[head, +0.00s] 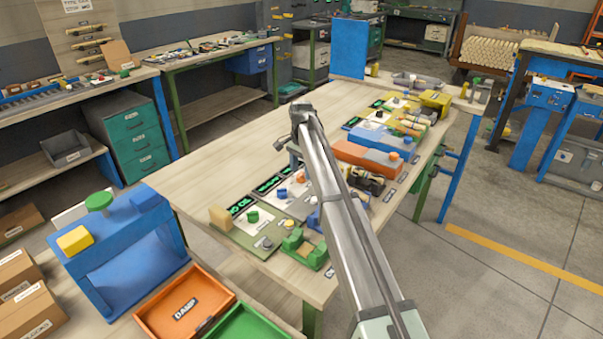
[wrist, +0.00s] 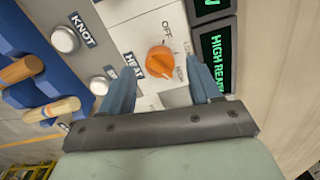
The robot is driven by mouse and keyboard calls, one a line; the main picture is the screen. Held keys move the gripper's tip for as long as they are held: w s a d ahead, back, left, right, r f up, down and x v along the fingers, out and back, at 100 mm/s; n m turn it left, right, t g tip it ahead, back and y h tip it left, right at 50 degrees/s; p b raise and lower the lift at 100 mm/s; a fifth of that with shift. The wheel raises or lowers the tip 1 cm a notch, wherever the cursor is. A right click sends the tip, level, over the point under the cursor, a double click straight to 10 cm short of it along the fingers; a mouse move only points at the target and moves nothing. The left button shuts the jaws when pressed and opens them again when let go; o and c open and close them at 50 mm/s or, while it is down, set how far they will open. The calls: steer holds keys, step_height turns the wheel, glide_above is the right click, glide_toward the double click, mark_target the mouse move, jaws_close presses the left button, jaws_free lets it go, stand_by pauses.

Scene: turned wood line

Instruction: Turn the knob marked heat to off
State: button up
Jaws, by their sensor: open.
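The heat knob (wrist: 160,59) is orange and round, on a white panel in the wrist view. A dark HEAT label (wrist: 132,65) sits beside it on the left. OFF is printed above the knob and other setting words to its right and below right. Which mark the knob points to is hard to tell. The green-lit display (wrist: 214,60) to its right reads HIGH READY. My gripper (wrist: 161,72) is open, one finger on each side of the knob's lower area, with nothing held. Contact cannot be told. In the head view my arm hides part of the panels.
A silver button labelled KNOT (wrist: 65,39) and another silver button (wrist: 99,85) lie left of the knob. A blue rack with wooden pegs (wrist: 22,69) is further left. In the head view, several panels line the workbench (head: 205,145), whose left part is bare.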

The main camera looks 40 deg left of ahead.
steer(key=shift+f, duration=0.95)
steer(key=shift+c, duration=0.2)
steer(key=c, duration=1)
